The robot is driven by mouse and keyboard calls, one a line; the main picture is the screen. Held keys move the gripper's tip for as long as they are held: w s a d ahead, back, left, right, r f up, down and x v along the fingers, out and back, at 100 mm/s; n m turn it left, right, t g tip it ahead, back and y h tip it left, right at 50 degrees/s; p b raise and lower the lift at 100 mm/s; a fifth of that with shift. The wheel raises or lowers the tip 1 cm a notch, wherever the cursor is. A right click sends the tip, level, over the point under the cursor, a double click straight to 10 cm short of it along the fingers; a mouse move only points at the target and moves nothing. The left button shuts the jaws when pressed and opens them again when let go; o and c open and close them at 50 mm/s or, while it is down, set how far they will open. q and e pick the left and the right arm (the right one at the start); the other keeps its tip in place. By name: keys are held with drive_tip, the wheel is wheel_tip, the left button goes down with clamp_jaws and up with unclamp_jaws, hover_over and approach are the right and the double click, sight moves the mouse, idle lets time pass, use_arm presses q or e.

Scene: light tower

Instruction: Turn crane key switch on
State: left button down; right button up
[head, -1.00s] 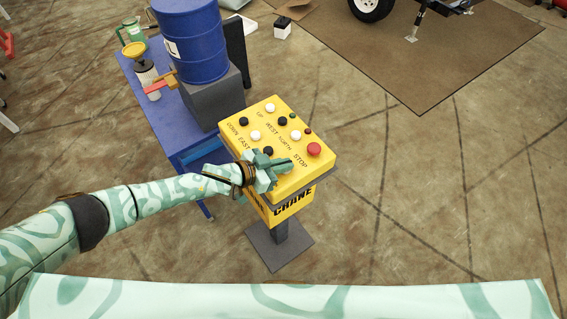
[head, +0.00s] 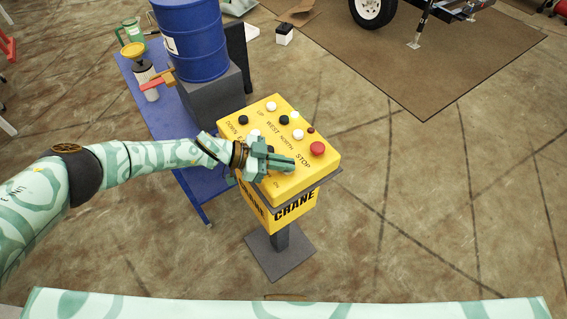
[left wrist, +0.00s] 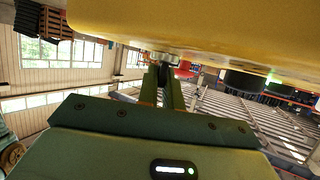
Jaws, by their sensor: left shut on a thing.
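The yellow crane control box (head: 232,124) stands on a grey post, with labelled buttons on its sloped top. My left gripper (head: 291,163) lies over the near part of that top and hides the key switch in the head view. An "ON" label shows just below the gripper. In the left wrist view my left gripper (left wrist: 164,72) has its fingers close together on a small grey metal piece, the key switch (left wrist: 162,57), under the yellow panel. Which way the key is turned cannot be told. My right gripper is not in view.
The red stop button (head: 317,149) sits right of my gripper, with several black and white buttons beyond it. A blue table (head: 190,183) with a blue barrel (head: 190,40) stands behind left. The floor to the right is clear.

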use_arm(q)
drive_tip(key=c, duration=1.6)
unclamp_jaws()
drive_tip(key=shift+o, duration=0.2)
drive_tip(key=v, duration=1.6)
